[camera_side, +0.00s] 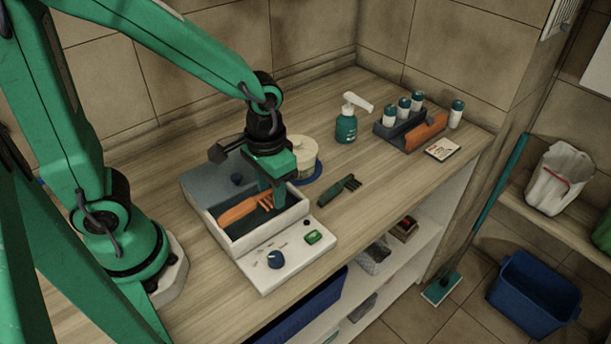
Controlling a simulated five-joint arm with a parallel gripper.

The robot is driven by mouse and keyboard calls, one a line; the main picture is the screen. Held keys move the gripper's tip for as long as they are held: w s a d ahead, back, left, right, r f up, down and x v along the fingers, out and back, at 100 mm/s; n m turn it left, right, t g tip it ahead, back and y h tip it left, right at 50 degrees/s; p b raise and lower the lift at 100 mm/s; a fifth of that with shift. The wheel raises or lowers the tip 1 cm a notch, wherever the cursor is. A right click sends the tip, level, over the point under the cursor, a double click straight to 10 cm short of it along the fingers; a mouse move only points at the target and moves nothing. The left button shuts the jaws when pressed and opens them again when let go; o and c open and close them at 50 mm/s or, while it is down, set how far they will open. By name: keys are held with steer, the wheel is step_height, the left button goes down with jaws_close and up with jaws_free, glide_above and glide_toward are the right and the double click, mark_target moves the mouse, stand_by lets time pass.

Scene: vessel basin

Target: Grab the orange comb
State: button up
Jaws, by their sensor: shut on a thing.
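The orange comb (238,211) is inside the open basin of the white and grey unit (268,259), at the left of the worktop. Its handle points to the lower left and its tines to the upper right. My gripper (271,203) points down into the basin and is shut on the orange comb near its tined end. The fingers cover part of the comb, and I cannot tell whether the comb touches the basin floor.
A dark green comb-like tool (338,191) lies right of the unit. A cream round tub (299,158) and a pump bottle (346,127) stand behind. A dark rack (391,125) holds several bottles and an orange item (428,132). The worktop's middle is fairly clear.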

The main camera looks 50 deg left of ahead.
steer(key=s+d+r, duration=0.3)
steer(key=d, duration=0.2)
steer(key=shift+s+r, duration=0.35)
steer(key=shift+r, duration=0.05)
steer(key=shift+w+d, duration=0.1)
stand_by(0.4)
